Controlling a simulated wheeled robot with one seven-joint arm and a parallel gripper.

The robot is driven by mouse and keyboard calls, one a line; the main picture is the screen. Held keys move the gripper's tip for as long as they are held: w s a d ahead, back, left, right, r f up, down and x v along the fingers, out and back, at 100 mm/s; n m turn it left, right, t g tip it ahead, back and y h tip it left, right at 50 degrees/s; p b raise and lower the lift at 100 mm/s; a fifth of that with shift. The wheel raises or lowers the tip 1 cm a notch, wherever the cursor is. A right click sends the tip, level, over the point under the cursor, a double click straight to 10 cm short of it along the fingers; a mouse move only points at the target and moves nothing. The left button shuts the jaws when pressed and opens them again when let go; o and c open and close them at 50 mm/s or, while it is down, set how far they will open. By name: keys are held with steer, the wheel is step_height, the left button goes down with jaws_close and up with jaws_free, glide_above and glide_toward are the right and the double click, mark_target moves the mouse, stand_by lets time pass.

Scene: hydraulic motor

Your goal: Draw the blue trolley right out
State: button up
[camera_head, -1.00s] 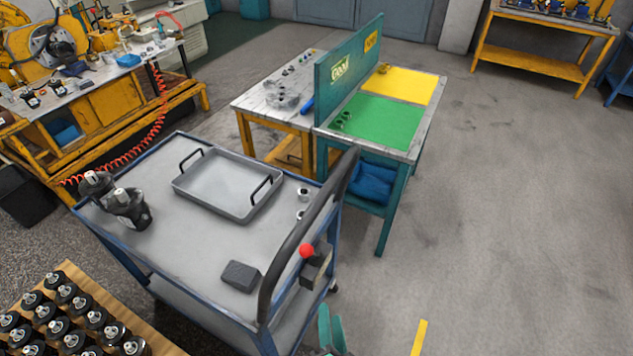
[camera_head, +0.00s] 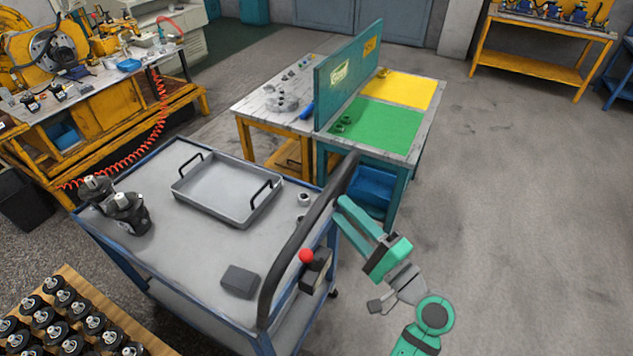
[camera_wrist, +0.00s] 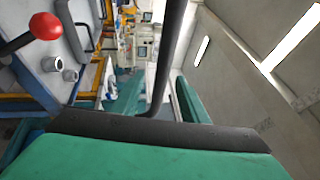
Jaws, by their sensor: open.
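The blue trolley (camera_head: 205,306) has a grey top and stands at the left centre of the head view. Its black bar handle (camera_head: 301,238) rises along its right side; the handle (camera_wrist: 172,50) also crosses the wrist view as a dark tube.
On the trolley are a grey tray (camera_head: 230,190), black motor parts (camera_head: 128,212) and a dark block (camera_head: 240,281). A red-knobbed lever (camera_head: 306,256) stands beside the handle. A workbench (camera_head: 428,118) with green and yellow mats is behind. The floor to the right is clear.

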steer(key=x, duration=1)
steer(key=shift+w+a+r, duration=0.2)
steer(key=shift+a+r, duration=0.05)
steer(key=shift+r, duration=0.05)
steer(key=shift+c, duration=0.6)
jaws_close()
